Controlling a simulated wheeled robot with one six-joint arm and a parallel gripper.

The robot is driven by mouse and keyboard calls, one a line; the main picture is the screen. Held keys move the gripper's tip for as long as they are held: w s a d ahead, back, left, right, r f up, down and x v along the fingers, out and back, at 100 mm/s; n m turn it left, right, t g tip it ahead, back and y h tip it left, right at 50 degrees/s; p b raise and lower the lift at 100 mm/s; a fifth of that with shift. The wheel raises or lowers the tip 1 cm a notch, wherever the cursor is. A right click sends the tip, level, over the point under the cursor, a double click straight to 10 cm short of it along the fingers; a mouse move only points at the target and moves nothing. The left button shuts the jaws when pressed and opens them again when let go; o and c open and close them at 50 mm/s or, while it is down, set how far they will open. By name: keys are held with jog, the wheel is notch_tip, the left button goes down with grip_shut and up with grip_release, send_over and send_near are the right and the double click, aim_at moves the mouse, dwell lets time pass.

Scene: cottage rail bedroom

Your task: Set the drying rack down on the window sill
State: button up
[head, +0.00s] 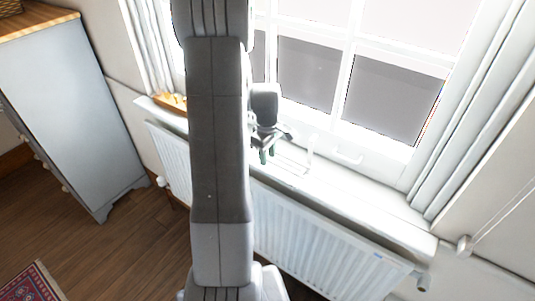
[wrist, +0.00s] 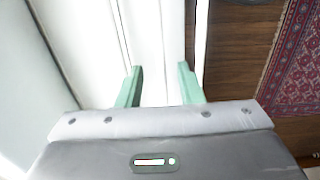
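The white window sill (head: 375,212) runs below the window, above the radiator. A faint pale thin-lined shape, seemingly the drying rack (head: 293,166), is on the sill just right of my gripper (head: 267,155) in the head view; white on white, its outline is hard to make out. My gripper points down over the sill. In the wrist view its two green fingers (wrist: 160,86) stand apart, with only a pale white surface visible between them and no clear object gripped. The sill also shows in the wrist view (wrist: 150,35). My arm hides part of the sill.
A wooden tray (head: 171,103) with small items sits on the sill left of my arm. A white radiator (head: 320,235) is below. Curtains (head: 475,120) hang at the right. A grey cabinet (head: 65,105) stands at the left. The sill's right part is clear.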

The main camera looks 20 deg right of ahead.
notch_tip(320, 180, up, 14)
jog(key=b, duration=0.1)
dwell(0.5)
jog(key=shift+a+f, duration=0.1)
jog(key=shift+f, duration=0.05)
notch_tip(320, 180, down, 14)
jog(key=shift+r+p, duration=0.1)
jog(key=shift+p, duration=0.45)
jog(key=shift+s+a+r, duration=0.35)
jog(key=shift+r, duration=0.1)
jog(key=shift+d+f, duration=0.1)
